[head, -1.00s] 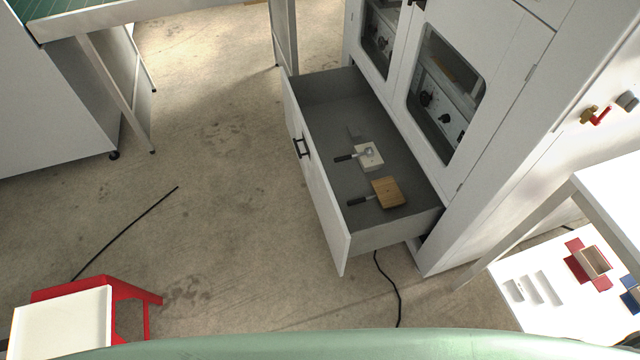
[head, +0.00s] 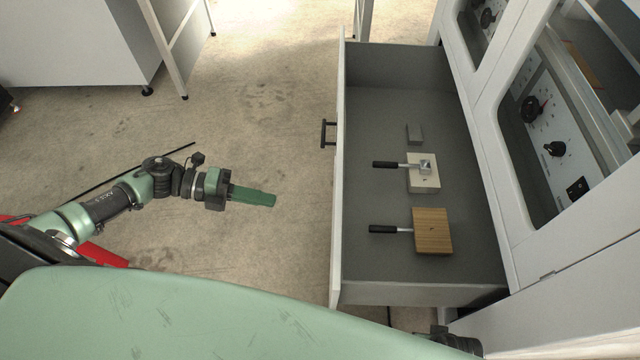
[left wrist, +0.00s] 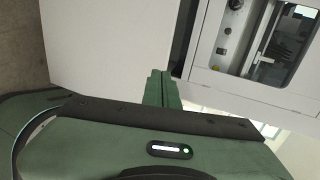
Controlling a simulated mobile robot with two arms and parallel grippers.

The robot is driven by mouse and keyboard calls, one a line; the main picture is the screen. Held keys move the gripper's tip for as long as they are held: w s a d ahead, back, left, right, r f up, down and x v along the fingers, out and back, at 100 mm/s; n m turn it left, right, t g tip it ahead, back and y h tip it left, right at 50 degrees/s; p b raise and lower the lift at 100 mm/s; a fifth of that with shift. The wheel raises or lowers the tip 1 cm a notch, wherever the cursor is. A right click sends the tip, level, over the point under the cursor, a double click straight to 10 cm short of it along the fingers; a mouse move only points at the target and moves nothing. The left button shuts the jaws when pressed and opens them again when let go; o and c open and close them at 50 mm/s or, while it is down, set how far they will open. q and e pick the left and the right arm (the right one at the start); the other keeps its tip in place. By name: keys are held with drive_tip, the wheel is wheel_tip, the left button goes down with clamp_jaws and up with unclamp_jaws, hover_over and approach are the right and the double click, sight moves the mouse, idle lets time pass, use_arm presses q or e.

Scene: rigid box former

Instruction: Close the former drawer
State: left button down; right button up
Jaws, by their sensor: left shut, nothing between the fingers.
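The former drawer (head: 400,294) is pulled out of the white cabinet in the head view, its white front facing left with a black handle (head: 326,133). Inside lie a wooden block tool (head: 433,232), a white block tool (head: 423,178) and a small grey block (head: 414,134). My left gripper (head: 272,198) is shut and empty, left of the drawer front and apart from it, pointing towards it. In the left wrist view its green fingers (left wrist: 160,88) are together before a white panel. Only a dark part at the bottom edge may belong to my right arm; its gripper is not seen.
The cabinet (head: 560,290) with windowed doors stands at the right, above the drawer. A white unit (head: 80,40) on casters is at the upper left. The floor left of the drawer is clear, apart from a black cable (head: 110,180).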

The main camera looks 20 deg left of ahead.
use_arm(q)
drive_tip(key=r+x, duration=0.1)
drive_tip(key=x, duration=1.2)
drive_tip(key=shift+d+r, duration=0.2)
drive_tip(key=shift+d, duration=0.2)
use_arm(e)
drive_tip(key=shift+s, duration=0.1)
use_arm(q)
drive_tip(key=shift+w, duration=0.1)
drive_tip(key=shift+d, duration=0.1)
